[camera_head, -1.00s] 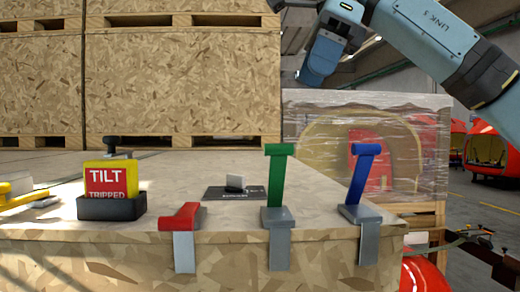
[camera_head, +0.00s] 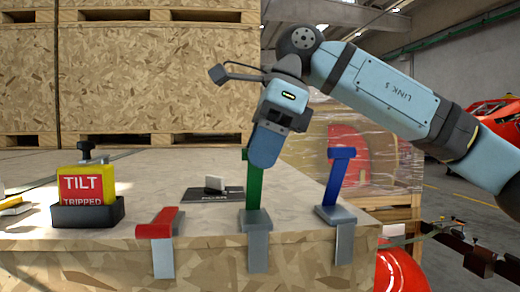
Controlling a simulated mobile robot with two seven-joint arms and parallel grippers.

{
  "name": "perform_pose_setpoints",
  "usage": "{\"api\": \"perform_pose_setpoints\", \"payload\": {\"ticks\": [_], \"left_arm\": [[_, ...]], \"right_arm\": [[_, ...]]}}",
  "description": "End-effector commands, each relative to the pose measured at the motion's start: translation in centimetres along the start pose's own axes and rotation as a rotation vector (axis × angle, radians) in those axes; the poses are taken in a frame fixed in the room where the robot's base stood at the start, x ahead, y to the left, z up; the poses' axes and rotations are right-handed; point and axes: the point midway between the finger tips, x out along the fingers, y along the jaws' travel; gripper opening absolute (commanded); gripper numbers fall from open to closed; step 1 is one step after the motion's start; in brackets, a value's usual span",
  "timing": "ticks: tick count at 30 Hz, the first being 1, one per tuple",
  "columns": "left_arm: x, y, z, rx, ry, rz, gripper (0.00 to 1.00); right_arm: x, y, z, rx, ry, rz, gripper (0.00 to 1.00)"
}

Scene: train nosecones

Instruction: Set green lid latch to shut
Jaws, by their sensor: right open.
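The green lid latch (camera_head: 254,190) has its lever standing upright from a grey base (camera_head: 256,220) at the crate lid's front edge. My right gripper (camera_head: 266,146) comes down from above, in front of the upper part of the green lever, and hides much of its top. The gripper is open; its fingers overlap from this side. I cannot tell whether it touches the lever. The blue latch (camera_head: 337,175) stands upright to the right. The red latch (camera_head: 159,224) lies folded down to the left. My left gripper is not in view.
A yellow TILT TRIPPED indicator (camera_head: 86,187) sits in a black holder at the left of the lid. A dark plate with a pale tab (camera_head: 213,190) lies behind the latches. Stacked wooden crates (camera_head: 155,85) rise behind. A wrapped crate stands behind at the right.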

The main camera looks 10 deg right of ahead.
Motion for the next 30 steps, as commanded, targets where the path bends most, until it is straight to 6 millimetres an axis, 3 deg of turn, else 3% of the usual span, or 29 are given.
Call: {"api": "perform_pose_setpoints", "payload": {"ticks": [10,16,17,30], "left_arm": [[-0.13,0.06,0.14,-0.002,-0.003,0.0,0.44],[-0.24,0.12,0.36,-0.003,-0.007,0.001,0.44],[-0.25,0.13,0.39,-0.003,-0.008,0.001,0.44],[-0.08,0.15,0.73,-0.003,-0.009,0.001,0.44]], "right_arm": [[0.53,0.0,-0.03,0.0,0.0,0.001,0.45],[0.51,0.0,-0.02,0.0,0.0,0.001,0.02],[0.51,0.01,-0.02,0.0,0.0,0.001,0.0],[0.97,0.16,0.23,-0.005,0.003,-0.007,0.0]]}}
